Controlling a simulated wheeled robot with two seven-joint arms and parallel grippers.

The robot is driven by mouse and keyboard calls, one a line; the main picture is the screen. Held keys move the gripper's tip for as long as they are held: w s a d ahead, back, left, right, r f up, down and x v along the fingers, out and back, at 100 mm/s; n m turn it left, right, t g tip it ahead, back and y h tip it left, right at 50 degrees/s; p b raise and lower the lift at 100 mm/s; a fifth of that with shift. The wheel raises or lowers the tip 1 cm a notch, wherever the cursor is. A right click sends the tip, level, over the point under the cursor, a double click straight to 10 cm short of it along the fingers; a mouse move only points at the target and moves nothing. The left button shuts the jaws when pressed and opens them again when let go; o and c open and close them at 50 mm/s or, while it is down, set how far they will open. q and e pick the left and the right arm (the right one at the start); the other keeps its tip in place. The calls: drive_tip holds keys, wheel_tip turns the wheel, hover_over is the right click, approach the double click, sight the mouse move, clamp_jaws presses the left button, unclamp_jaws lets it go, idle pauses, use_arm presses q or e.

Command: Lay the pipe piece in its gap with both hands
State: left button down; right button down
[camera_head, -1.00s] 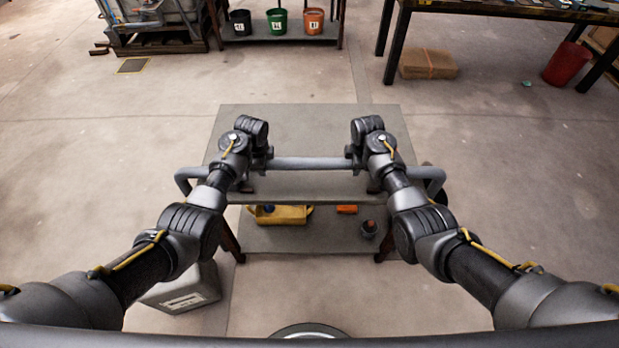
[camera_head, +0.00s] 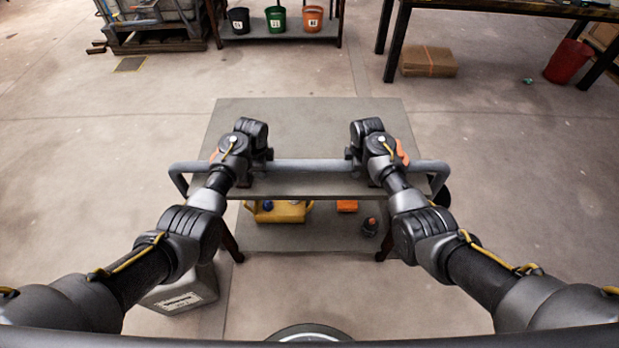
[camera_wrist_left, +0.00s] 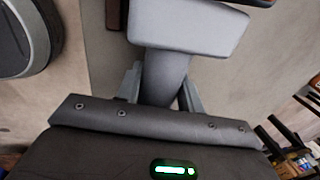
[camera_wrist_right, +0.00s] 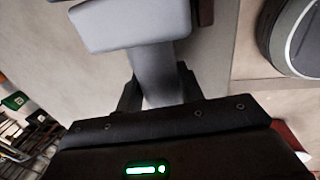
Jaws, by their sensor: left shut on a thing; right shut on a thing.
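The pipe piece (camera_head: 312,165) is a long grey pipe with bent ends. It is level across the picture in the head view, over the grey table top. My left gripper (camera_head: 263,164) is shut on its left part, and my right gripper (camera_head: 355,164) is shut on its right part. The pipe also shows between the fingers in the left wrist view (camera_wrist_left: 166,78) and right wrist view (camera_wrist_right: 153,75). Its bent ends reach past the table's sides. Whether it touches the table, I cannot tell. I cannot make out a gap for it.
The table (camera_head: 310,120) has a lower shelf with a yellow container (camera_head: 280,211) and an orange item. A grey canister (camera_head: 183,290) stands on the floor at left. Buckets (camera_head: 276,20) stand on a rack behind; a dark bench (camera_head: 500,8) is at back right. Open floor surrounds the table.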

use_arm(q)
drive_tip(key=c, duration=0.9)
unclamp_jaws()
drive_tip(key=shift+f, duration=0.2)
use_arm(e)
drive_tip(key=c, duration=0.9)
unclamp_jaws()
drive_tip(key=shift+f, duration=0.15)
use_arm(q)
wheel_tip(320, 180, up, 12)
drive_tip(key=s, duration=0.2)
drive_tip(key=shift+s, duration=0.2)
use_arm(e)
wheel_tip(320, 180, up, 12)
drive_tip(key=s, duration=0.2)
drive_tip(key=shift+s, duration=0.2)
use_arm(q)
drive_tip(key=shift+f, duration=0.15)
use_arm(e)
drive_tip(key=shift+f, duration=0.15)
